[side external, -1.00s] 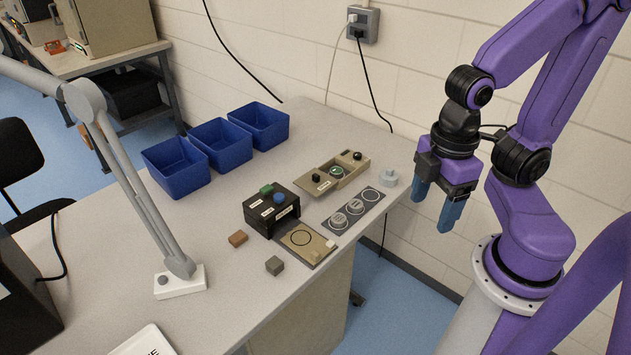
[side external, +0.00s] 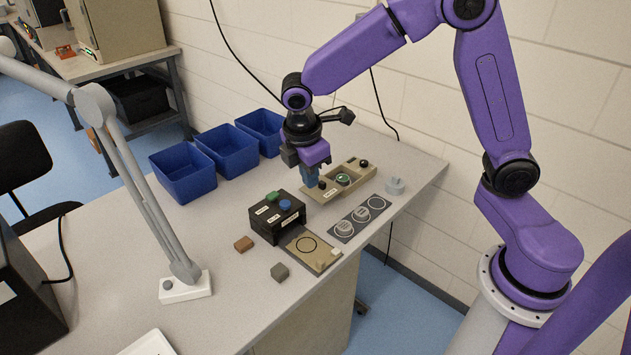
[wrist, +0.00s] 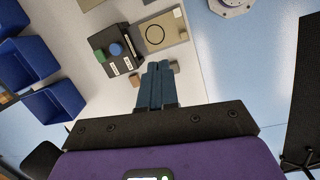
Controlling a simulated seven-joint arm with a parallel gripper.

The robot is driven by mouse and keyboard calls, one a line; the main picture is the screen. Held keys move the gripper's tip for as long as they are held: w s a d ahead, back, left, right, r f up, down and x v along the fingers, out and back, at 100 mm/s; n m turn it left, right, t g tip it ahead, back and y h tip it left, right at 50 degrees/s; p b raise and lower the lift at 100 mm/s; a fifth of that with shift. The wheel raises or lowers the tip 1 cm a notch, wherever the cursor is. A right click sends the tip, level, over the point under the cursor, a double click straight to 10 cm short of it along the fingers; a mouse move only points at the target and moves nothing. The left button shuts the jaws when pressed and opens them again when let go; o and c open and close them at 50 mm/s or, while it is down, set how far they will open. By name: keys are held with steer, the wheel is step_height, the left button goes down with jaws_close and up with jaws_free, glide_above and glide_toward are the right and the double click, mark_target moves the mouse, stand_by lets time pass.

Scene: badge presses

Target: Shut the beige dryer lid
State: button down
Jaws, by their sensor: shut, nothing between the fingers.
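The beige dryer (side external: 355,173) is a low box on the table. Its lid (side external: 320,195), with a black knob (side external: 322,186) and a white label, sits toward the left end. The recess is uncovered and a green-rimmed round piece (side external: 343,179) shows in it. My gripper (side external: 309,183) is shut and empty, its blue fingers pointing down just left of the knob. I cannot tell if they touch the knob or lid.
A black press (side external: 277,216) with green and blue buttons stands left of the dryer, its beige plate (side external: 323,261) in front. A grey strip with discs (side external: 346,229) lies right. Blue bins (side external: 183,176) stand behind. Brown (side external: 243,244) and grey (side external: 280,272) blocks lie in front.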

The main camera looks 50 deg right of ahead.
steer(key=w+d+f+h, duration=0.1)
steer(key=w+d+f, duration=0.25)
steer(key=w, duration=0.45)
steer(key=n+h, duration=0.1)
steer(key=n, duration=0.1)
glide_toward(320, 190)
steer(key=shift+g, duration=0.4)
steer(key=f, duration=0.1)
steer(key=a+f, duration=0.1)
steer(key=f, duration=0.1)
steer(key=a+f, duration=0.1)
steer(key=shift+w+a+f, duration=0.2)
steer(key=shift+w+f, duration=0.05)
steer(key=shift+f, duration=0.05)
steer(key=shift+d, duration=1.15)
steer(key=shift+d+r, duration=0.1)
steer(key=shift+d, duration=0.65)
steer(key=d, duration=1.1)
